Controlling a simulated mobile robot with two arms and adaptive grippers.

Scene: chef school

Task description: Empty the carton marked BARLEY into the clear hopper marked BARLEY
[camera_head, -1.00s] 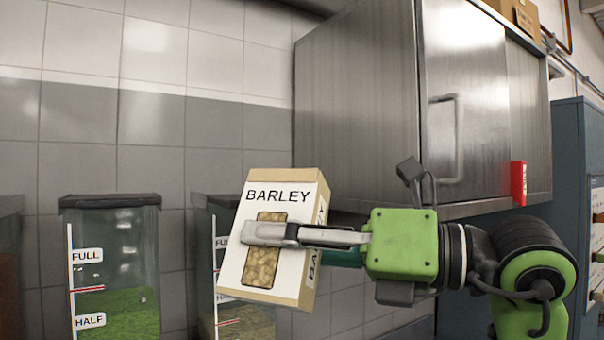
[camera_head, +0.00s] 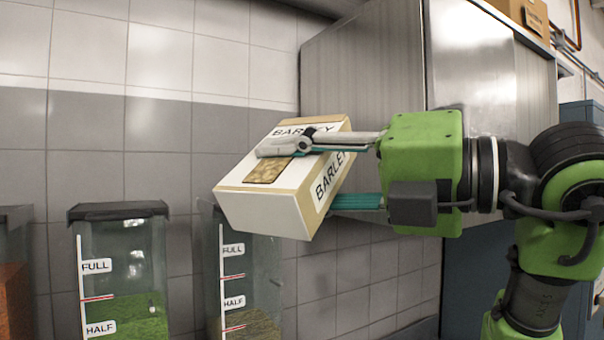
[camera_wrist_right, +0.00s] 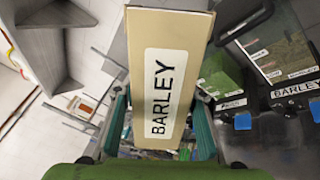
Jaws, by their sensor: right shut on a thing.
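The white and tan BARLEY carton (camera_head: 262,207) is held in the air, tilted well over, with its grain window facing up. In the right wrist view the carton (camera_wrist_right: 140,28) shows a BARLEY label. My right gripper (camera_head: 300,172) is shut on it, one finger across the windowed face, the other largely behind it. A clear hopper (camera_head: 262,292) with tan grain low inside stands below the carton; the carton hides part of its top. No name is readable on it there. In the right wrist view a BARLEY label marks a hopper (camera_wrist_right: 296,89) at right. My left gripper is out of view.
A clear hopper with green contents (camera_head: 128,250) stands left of the tan-grain one, and one with orange contents (camera_head: 14,290) is at the left edge. A steel cabinet (camera_head: 365,70) is behind my right arm. A tiled wall (camera_head: 90,130) backs the hoppers.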

